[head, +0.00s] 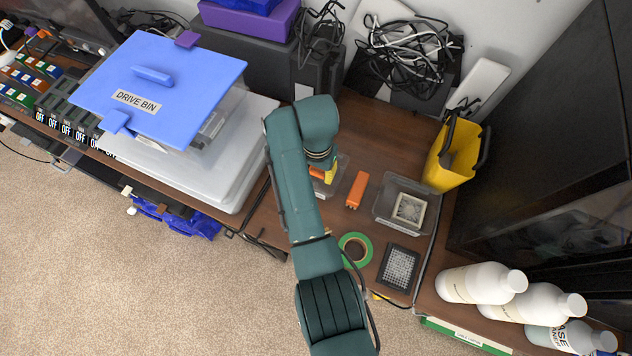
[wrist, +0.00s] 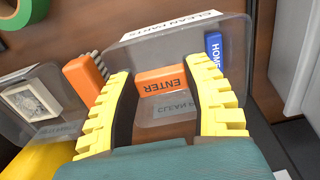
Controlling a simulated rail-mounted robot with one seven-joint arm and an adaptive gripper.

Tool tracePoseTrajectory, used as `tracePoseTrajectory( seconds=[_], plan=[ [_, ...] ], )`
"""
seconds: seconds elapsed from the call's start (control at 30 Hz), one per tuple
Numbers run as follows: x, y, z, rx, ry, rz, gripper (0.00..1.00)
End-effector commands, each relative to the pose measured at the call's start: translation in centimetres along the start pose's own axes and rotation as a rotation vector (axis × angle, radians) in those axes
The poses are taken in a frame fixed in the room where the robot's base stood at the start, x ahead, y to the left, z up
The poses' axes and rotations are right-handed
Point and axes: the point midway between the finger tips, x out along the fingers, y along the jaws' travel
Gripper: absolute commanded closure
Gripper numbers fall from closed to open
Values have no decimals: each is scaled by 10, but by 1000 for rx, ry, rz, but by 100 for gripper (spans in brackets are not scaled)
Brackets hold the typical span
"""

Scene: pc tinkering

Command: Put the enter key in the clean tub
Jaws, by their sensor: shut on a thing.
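The enter key (wrist: 162,82) is an orange block with dark lettering. My gripper (wrist: 158,92), with yellow ridged fingers, is shut on it. The clean tub (wrist: 137,50) is a clear box with a white "CLEAN PARTS" label on its rim. In the wrist view the key and fingertips appear within the tub's outline; I cannot tell whether the key touches the floor. A blue HOME key (wrist: 214,55) lies in the tub to the right. In the head view my gripper (head: 328,175) is over the clean tub (head: 343,168), partly hiding it.
An orange brush (head: 356,190) lies beside the tub. Green tape (head: 355,248), a gridded dark tray (head: 398,268) and a yellow bin (head: 452,155) are nearby. The blue-lidded drive bin (head: 160,88) stands left.

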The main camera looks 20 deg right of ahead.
Motion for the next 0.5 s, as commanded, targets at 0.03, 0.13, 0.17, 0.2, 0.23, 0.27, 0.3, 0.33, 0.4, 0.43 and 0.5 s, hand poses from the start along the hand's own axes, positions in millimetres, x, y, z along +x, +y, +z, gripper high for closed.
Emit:
tracePoseTrajectory(
  seconds=[0.03,0.13,0.17,0.2,0.23,0.27,0.3,0.33,0.4,0.43,0.5],
  plan=[
    [15,1,1,-1,-5,4,63],
    [34,1,1,-2,-3,3,63],
    [37,1,1,-2,-2,2,63],
    [42,1,1,-2,-2,2,63],
    [45,1,1,-2,-3,2,63],
    [48,1,1,-2,-3,2,63],
    [54,1,1,-3,-2,2,63],
    [60,1,2,-3,-3,2,63],
    [73,1,2,-3,-4,3,63],
    [77,1,2,-3,-4,3,63],
    [80,1,1,-3,-1,1,63]
  ],
)
